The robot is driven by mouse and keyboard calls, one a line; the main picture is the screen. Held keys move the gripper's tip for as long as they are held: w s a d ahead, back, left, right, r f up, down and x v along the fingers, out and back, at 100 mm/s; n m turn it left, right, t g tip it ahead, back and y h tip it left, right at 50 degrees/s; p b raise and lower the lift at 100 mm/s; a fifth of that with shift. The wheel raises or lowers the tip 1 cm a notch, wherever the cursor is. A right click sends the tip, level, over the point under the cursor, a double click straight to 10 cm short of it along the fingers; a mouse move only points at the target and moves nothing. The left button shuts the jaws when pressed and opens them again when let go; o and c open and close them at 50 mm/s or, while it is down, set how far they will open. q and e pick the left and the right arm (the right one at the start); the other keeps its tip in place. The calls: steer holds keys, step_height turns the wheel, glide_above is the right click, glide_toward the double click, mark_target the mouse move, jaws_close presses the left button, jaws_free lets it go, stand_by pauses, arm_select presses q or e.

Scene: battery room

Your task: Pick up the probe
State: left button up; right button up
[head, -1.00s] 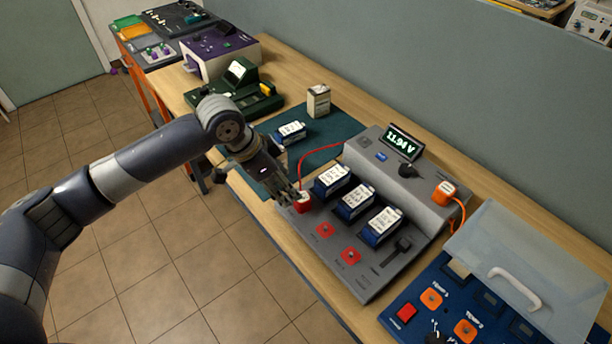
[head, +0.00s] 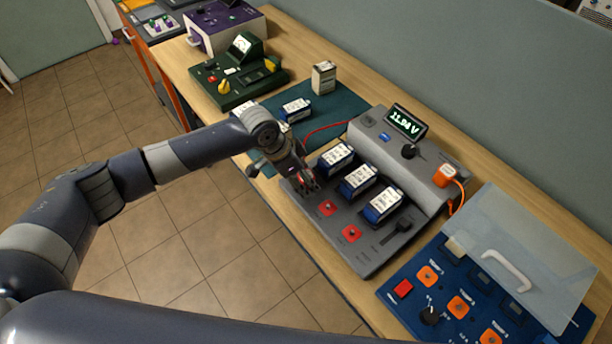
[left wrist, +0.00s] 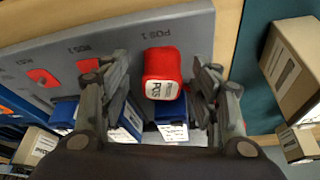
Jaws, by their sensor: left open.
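The red probe (left wrist: 161,64) with a white POS label stands at the near left end of the grey tester (head: 372,240). In the left wrist view my open left gripper (left wrist: 163,78) has one finger on each side of it, with gaps showing. In the head view my left gripper (head: 308,184) is over that corner and hides most of the probe. A red cable (head: 325,128) runs from that area to the tester's back part. An orange probe (head: 445,176) sits in the tester's right side. My right gripper is not in view.
Several blue-and-white batteries (head: 358,180) stand in the tester close to the gripper. A blue panel (head: 397,290) with a raised clear lid (head: 530,250) is at right. A green mat (head: 345,104) bears a beige battery (head: 324,77) and others.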

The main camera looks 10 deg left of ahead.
arm_select(q)
steer(key=shift+d+f, duration=0.15)
steer(key=shift+w+f, duration=0.2)
steer(key=shift+r, duration=0.1)
steer(key=c, duration=1.2)
steer(key=shift+c, duration=0.2)
steer(key=shift+r, duration=0.1)
